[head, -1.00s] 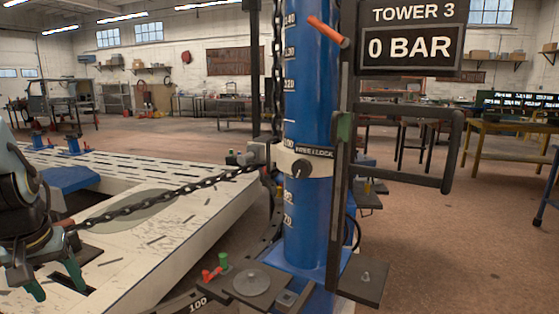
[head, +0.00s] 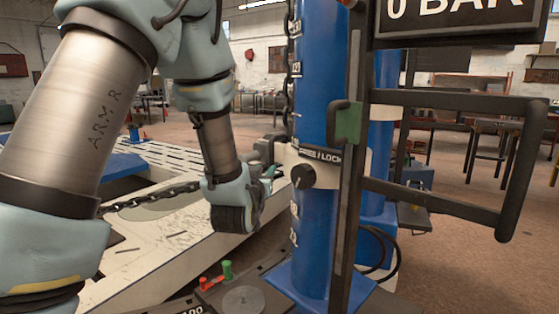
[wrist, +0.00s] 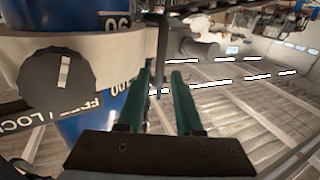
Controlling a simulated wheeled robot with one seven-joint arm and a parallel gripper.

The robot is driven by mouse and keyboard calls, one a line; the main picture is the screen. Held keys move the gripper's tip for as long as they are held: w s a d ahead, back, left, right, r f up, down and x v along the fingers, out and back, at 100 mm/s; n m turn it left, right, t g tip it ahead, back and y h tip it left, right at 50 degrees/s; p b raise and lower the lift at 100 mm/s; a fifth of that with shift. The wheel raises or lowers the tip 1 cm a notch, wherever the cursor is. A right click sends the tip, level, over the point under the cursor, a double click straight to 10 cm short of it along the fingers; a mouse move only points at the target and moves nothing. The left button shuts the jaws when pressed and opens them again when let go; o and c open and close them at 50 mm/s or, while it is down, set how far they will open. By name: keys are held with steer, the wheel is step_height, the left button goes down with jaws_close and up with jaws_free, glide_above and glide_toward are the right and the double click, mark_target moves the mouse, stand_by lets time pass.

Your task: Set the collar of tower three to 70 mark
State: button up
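Tower three is a blue column (head: 312,75) with white marks. Its white collar (head: 328,180) carries a black knob (head: 303,176) with a FREE/LOCK label. In the wrist view the collar (wrist: 112,48) lies between numbers that look like 90 and 100, and the knob (wrist: 57,80) shows a pale pointer line. I cannot tell the lock setting. My gripper (head: 268,177) is at the left side of the collar, by the chain attachment. In the wrist view my gripper (wrist: 165,78) has two green fingers apart with nothing clearly held between them; contact with the collar is unclear.
A black upright with a looped handle (head: 515,170) stands right of the column. The sign (head: 455,15) reads 0 BAR. Red and green knobs (head: 226,270) sit at the base.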

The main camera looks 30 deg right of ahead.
mark_target(271, 161)
steer(key=p+x, duration=0.3)
steer(key=x, duration=0.7)
steer(key=shift+w, duration=0.1)
jaws_close()
stand_by(1.2)
